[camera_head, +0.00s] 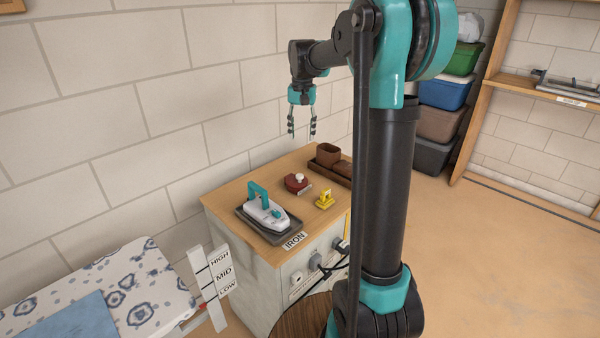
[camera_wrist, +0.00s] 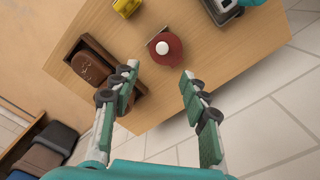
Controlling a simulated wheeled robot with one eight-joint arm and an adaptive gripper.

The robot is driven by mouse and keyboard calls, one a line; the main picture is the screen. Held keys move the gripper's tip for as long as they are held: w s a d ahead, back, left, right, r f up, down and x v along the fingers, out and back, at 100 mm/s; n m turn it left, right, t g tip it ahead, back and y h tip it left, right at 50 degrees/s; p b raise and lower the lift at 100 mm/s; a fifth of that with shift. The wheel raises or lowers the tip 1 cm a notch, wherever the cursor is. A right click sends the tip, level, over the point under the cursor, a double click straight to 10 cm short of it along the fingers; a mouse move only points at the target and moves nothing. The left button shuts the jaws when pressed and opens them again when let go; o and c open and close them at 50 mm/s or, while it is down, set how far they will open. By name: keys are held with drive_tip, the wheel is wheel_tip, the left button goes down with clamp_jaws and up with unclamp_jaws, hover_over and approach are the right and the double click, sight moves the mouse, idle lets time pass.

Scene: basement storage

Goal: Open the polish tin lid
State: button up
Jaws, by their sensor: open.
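A round dark-red tin (camera_head: 297,183) with a white knob on top stands on the wooden cabinet top (camera_head: 236,194), behind the iron and left of the brown tray. In the wrist view the red tin (camera_wrist: 165,48) lies ahead of the fingertips and between their lines, its white knob (camera_wrist: 162,47) facing the camera. The tin's lid looks seated. My gripper (camera_head: 301,136) hangs above the back of the cabinet, fingers pointing down, apart from the tin. In the wrist view my gripper (camera_wrist: 160,75) is open, with nothing between its fingers.
A teal-handled iron (camera_head: 264,212) rests on a dark tray at the front left. A yellow object (camera_head: 324,199) stands right of the tin. A brown tray (camera_head: 330,170) holds brown items behind. An ironing board (camera_head: 95,290) is lower left; bins (camera_head: 445,92) are stacked behind.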

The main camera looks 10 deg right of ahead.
sight(300, 175)
drive_tip(key=f, duration=0.5)
drive_tip(key=w+f, duration=0.1)
drive_tip(key=f, duration=1)
drive_tip(key=shift+w+a+f, duration=0.25)
drive_tip(key=shift+w+f, duration=0.05)
clamp_jaws()
